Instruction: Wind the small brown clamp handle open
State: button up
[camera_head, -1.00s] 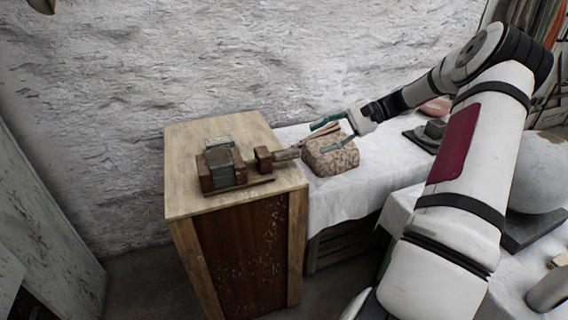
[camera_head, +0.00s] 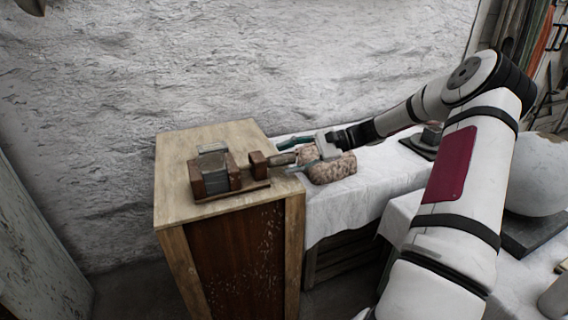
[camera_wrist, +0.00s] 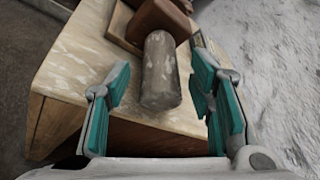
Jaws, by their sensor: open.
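The clamp (camera_head: 240,187) sits on top of the wooden cabinet, with brown blocks around a grey piece. Its small brown handle (camera_head: 283,159) is a worn cylinder sticking out to the right from a brown end block (camera_head: 258,164). In the wrist view the handle (camera_wrist: 160,75) points toward me below the brown block (camera_wrist: 157,18). My gripper (camera_head: 296,156) is at the handle's free end. In the wrist view its teal-padded fingers (camera_wrist: 161,96) are open, one on each side of the handle, with visible gaps. The handle's far end is hidden by the block.
The cabinet top (camera_head: 180,150) is bare around the clamp. A speckled stone block (camera_head: 333,171) lies below my gripper on the white-clothed table (camera_head: 335,210). A rough white wall (camera_head: 250,60) stands behind. A large pale sphere (camera_head: 533,175) is at the right.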

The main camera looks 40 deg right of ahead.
jog(key=shift+x, duration=0.85)
jog(key=shift+c, duration=0.3)
grip_shut()
